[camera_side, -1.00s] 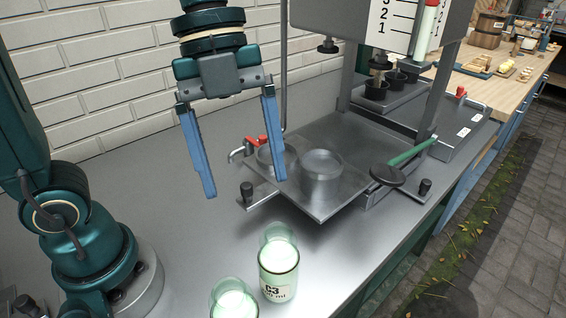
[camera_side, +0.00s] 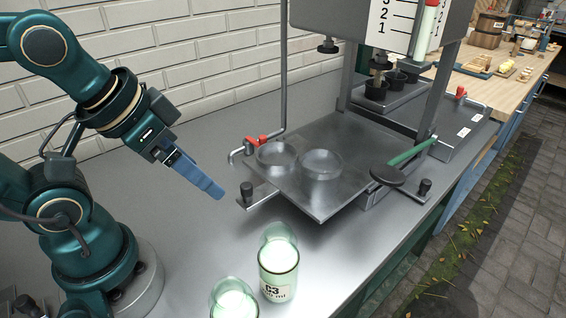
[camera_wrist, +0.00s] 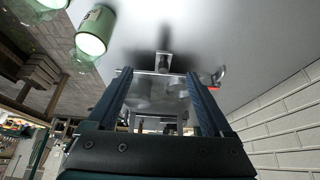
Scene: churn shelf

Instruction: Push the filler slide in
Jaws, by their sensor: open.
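The filler slide (camera_side: 322,200) is a flat grey metal plate. It sticks out toward the front of the filler machine (camera_side: 385,25), with two round clear rings or cups on it. A bracket with a black knob (camera_side: 247,189) is at its near left edge. My gripper (camera_side: 208,190) is left of the slide, low and tilted down toward it, open and empty, and apart from the knob. In the wrist view the blue fingers (camera_wrist: 160,90) stand apart, with the knob (camera_wrist: 163,62) and the slide ahead between them.
Two green-white jars, one marked C3 (camera_side: 279,272), stand on the grey bench in front of the slide. A red-handled tap (camera_side: 257,141) is behind the knob. A green lever with a black pad (camera_side: 388,175) is at the right. Bench left of the slide is clear.

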